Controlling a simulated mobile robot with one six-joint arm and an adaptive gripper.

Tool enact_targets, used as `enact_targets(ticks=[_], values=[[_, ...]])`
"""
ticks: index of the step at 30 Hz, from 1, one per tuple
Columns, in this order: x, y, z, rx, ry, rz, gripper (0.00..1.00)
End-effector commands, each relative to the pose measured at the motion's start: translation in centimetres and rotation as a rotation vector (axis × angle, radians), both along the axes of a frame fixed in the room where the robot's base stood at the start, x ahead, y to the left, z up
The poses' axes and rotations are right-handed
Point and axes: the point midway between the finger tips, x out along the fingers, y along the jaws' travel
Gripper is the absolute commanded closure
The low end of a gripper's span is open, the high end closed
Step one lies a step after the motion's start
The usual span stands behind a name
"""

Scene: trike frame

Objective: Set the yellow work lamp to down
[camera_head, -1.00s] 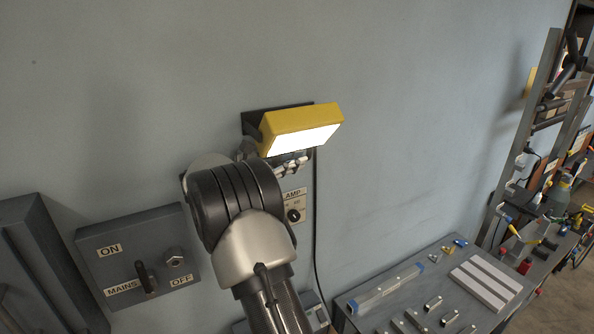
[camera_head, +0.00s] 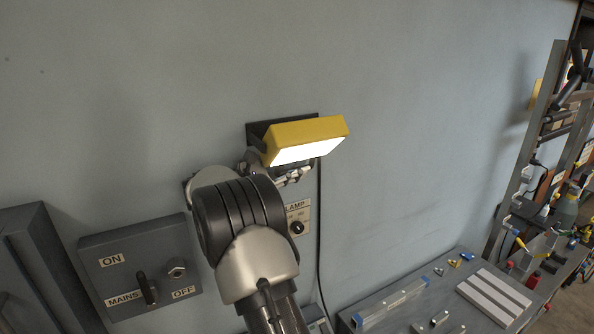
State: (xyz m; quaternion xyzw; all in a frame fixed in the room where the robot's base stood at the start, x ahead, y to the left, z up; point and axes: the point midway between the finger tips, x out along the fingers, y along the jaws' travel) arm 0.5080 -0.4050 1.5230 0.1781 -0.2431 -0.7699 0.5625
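The yellow work lamp (camera_head: 305,131) is mounted on a dark plate (camera_head: 256,132) on the grey wall. Its lit white face (camera_head: 308,151) tilts downward and outward. My gripper (camera_head: 292,177) is just under the lamp, mostly hidden behind my arm and the lamp; only a few light finger parts show. I cannot tell whether it touches the lamp or whether its fingers are open. A panel labelled LAMP (camera_head: 298,217) with a black knob is on the wall below, partly covered by my arm.
A mains switch box (camera_head: 140,262) with ON and OFF labels is on the wall at left, near a grey cabinet (camera_head: 45,265). A black cable (camera_head: 319,235) hangs below the lamp. A workbench (camera_head: 400,308) with metal parts is at lower right. The wall above the lamp is clear.

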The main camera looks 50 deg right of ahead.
Motion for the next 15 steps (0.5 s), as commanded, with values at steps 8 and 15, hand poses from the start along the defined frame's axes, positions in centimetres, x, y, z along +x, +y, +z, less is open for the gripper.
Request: enact_targets(ticks=[8, 15], values=[[1.8, 5.2, -0.1, 0.002, 0.001, 0.008, 0.67], [3.1, 9.5, 0.0, 0.001, -0.001, 0.005, 0.67]])
